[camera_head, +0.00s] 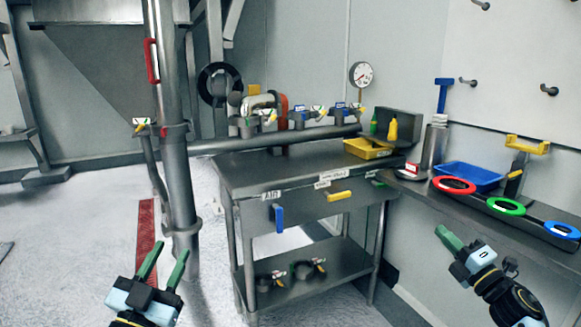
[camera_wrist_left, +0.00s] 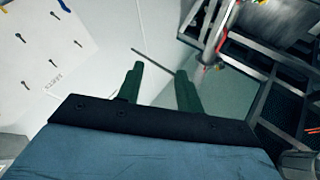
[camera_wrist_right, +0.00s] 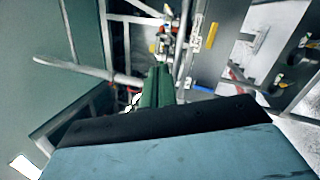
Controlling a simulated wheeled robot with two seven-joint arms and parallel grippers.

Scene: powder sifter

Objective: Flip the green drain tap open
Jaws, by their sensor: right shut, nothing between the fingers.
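A small green piece (camera_head: 377,182) shows at the right end of the workbench's front, to the right of a yellow handle (camera_head: 339,196) and a blue handle (camera_head: 278,217). It may be the green drain tap, but it is too small to be sure. My left gripper (camera_head: 168,248) is open and empty, low at the left and well apart from the bench; its spread fingers show in the left wrist view (camera_wrist_left: 160,76). My right gripper (camera_head: 442,232) is shut and empty, in front of the right-hand counter; its fingers are together in the right wrist view (camera_wrist_right: 158,72).
The grey workbench (camera_head: 245,178) carries a pipe with several small valves, a pressure gauge (camera_head: 361,75) and a yellow tray (camera_head: 367,150). A steel column (camera_head: 180,200) stands left of it. The right counter holds a blue bin (camera_head: 468,177) and coloured rings. Floor in front is clear.

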